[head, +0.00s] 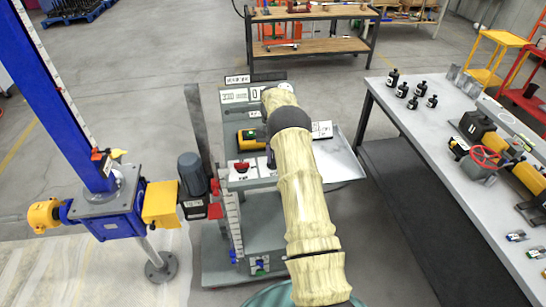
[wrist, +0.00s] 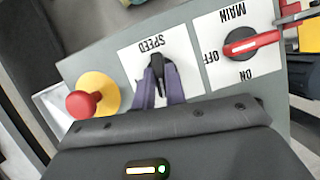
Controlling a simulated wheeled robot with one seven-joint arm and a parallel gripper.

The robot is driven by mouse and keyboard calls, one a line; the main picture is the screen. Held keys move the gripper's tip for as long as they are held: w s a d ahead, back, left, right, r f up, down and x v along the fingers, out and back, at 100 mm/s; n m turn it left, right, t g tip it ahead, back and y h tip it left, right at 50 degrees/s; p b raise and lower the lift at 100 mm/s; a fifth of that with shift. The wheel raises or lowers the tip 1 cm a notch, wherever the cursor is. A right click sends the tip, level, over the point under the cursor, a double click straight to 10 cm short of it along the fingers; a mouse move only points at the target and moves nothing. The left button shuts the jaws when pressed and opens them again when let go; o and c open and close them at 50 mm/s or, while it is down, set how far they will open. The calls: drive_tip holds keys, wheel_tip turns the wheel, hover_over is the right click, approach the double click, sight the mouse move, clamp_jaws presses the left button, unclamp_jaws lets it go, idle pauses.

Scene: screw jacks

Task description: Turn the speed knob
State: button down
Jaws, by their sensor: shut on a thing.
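The speed knob (wrist: 157,62) is a small black knob on a white plate marked SPEED, upside down in the wrist view. My gripper (wrist: 163,76) has its two purple-grey fingers on either side of it, shut on the knob. The fingers and gripper body hide part of the knob and plate. In the head view, my pale arm covers the knob; the grey control panel (head: 250,181) shows to its left.
Beside the knob are a red MAIN on/off switch (wrist: 251,43) and a red mushroom button (wrist: 82,104) on a yellow disc. A blue screw jack (head: 112,212) stands left of the panel; a workbench (head: 400,113) stands right.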

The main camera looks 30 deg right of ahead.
drive_tip(key=shift+n+h, duration=0.3)
drive_tip(key=shift+n, duration=0.5)
drive_tip(key=c, duration=1.4)
unclamp_jaws()
drive_tip(key=shift+c, duration=0.2)
drive_tip(key=shift+r, duration=0.1)
